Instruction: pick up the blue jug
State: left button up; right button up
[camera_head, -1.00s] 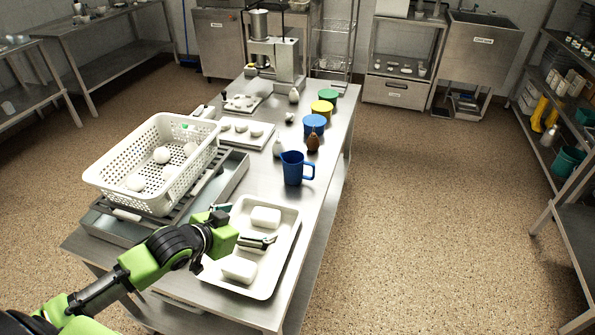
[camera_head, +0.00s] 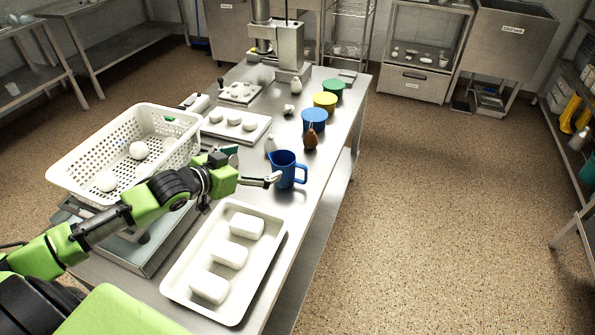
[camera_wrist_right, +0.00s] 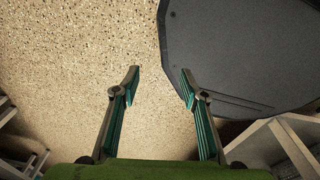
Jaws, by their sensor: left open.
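The blue jug (camera_head: 284,174) stands upright on the steel table (camera_head: 330,130), its handle on the right. My left gripper (camera_head: 252,165) is open just left of the jug. Its nearer finger overlaps the jug's lower left side in the head view; I cannot tell whether they touch. Its other finger points to the upper right, apart from the jug. My right gripper shows only in the right wrist view (camera_wrist_right: 160,80), with its fingers apart and nothing between them, over the speckled floor.
A white tray with several white blocks (camera_head: 183,312) lies in front of the jug. A white perforated basket (camera_head: 75,182) stands left. A brown bottle (camera_head: 310,139) and blue, yellow and green lidded tubs (camera_head: 314,122) stand behind the jug. Open floor (camera_head: 440,220) lies right of the table.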

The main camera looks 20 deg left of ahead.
pick_arm(q)
jog(key=b, duration=0.4)
send_near(282, 167)
jog(key=a, duration=0.1)
jog(key=b+x, duration=0.1)
jog(key=x, duration=0.3)
jog(key=f+x, duration=0.1)
jog(key=x, duration=0.2)
jog(key=shift+w+f+b, duration=0.15)
jog(key=shift+b, duration=0.25)
jog(key=shift+w+d+f, duration=0.2)
jog(key=shift+w+f, duration=0.05)
jog(key=shift+w, duration=0.25)
jog(key=w, duration=0.1)
jog(key=w+d, duration=0.1)
jog(key=w, duration=0.2)
jog(key=shift+w+d+f, duration=0.15)
jog(key=shift+d+f, duration=0.1)
jog(key=shift+f, duration=0.05)
jog(key=shift+w+f, duration=0.2)
jog(key=shift+w, duration=0.2)
jog(key=c, duration=1.1)
pick_arm(e)
notch_tip(282, 167, down, 6)
jog(key=shift+s+d, duration=0.15)
jog(key=shift+s, duration=0.3)
